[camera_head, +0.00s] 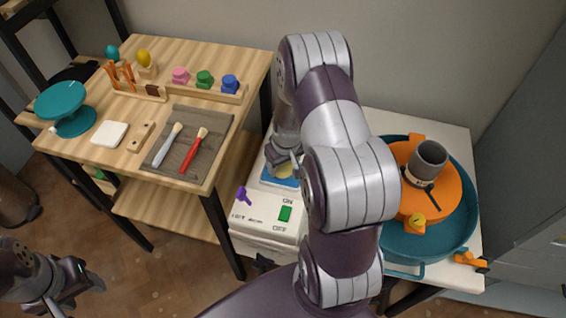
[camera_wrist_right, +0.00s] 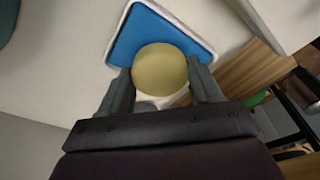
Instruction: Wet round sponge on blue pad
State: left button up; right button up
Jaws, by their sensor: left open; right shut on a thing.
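The round yellow sponge (camera_wrist_right: 160,70) is between the two fingers of my right gripper (camera_wrist_right: 160,78), which is shut on it. The blue pad (camera_wrist_right: 138,38), with a pale rim, lies just under and beyond the sponge in the wrist view. In the head view the blue pad (camera_head: 279,182) sits on the white machine, partly hidden by my right gripper (camera_head: 284,166). Only a bit of the sponge (camera_head: 285,171) shows there. Whether the sponge touches the pad is hard to tell. My left gripper (camera_head: 82,285) is open and empty, low at the left, over the floor.
The white machine (camera_head: 262,232) has a green switch (camera_head: 285,214) and a purple knob (camera_head: 243,195). A wooden table (camera_head: 180,95) at left holds brushes on a grey mat (camera_head: 222,123) and a teal stand (camera_head: 66,105). A teal basin (camera_head: 462,225) with an orange wheel (camera_head: 447,195) stands at right.

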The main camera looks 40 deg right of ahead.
jog(key=shift+f+b, duration=0.4)
jog(key=shift+f, duration=0.15)
dwell(1.2)
notch_tip(320, 180, up, 7)
jog(key=p, duration=0.6)
jog(key=shift+r, duration=0.1)
dwell(0.6)
